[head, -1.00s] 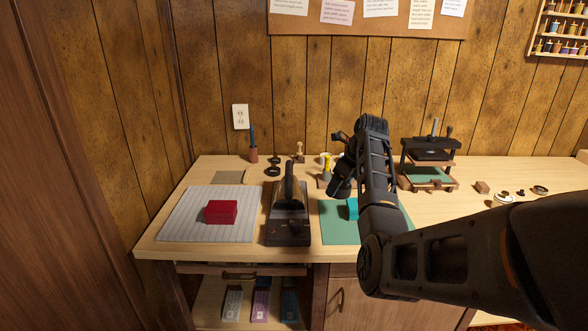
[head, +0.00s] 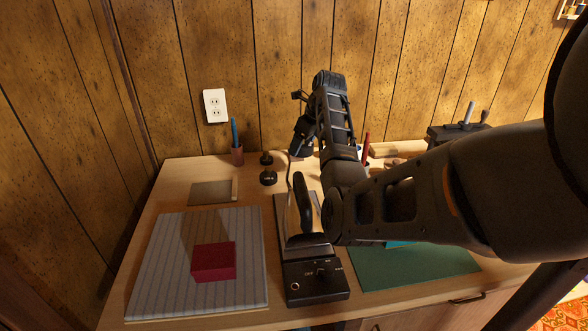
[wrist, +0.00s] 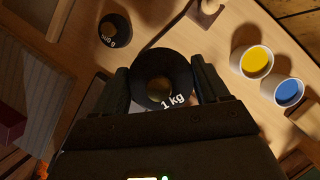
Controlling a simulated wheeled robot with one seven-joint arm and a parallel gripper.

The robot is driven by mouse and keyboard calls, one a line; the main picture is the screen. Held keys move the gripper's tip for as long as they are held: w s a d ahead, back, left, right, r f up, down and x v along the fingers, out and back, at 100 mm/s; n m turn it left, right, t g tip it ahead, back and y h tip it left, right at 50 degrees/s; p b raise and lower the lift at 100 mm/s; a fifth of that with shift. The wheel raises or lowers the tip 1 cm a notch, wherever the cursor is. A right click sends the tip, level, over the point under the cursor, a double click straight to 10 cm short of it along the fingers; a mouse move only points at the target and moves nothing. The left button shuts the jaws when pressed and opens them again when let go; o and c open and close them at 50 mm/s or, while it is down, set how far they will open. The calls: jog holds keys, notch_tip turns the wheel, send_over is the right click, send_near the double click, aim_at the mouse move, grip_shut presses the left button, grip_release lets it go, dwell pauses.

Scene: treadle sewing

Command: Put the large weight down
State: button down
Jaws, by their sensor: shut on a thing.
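The large weight (wrist: 178,72) is a round black piece marked "1 kg" in the wrist view. My gripper (wrist: 162,88) is shut on it, one finger on each side. Whether the weight touches the table cannot be told from this view. In the head view my gripper (head: 301,146) is over the back of the table, and the arm hides most of what is in it. A smaller black weight (wrist: 115,29), its label ending in "g", stands apart on the table in the wrist view.
Yellow (wrist: 256,62) and blue (wrist: 288,92) pots stand at right.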

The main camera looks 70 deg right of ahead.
aim_at(312, 149)
jog(key=shift+w+f, duration=0.1)
jog(key=shift+f, duration=4.6)
jog(key=shift+f, duration=0.1)
grip_release()
jog(key=shift+f, duration=0.1)
jog(key=v, duration=1.2)
jog(key=shift+s+p, duration=0.2)
jog(key=shift+p, duration=0.1)
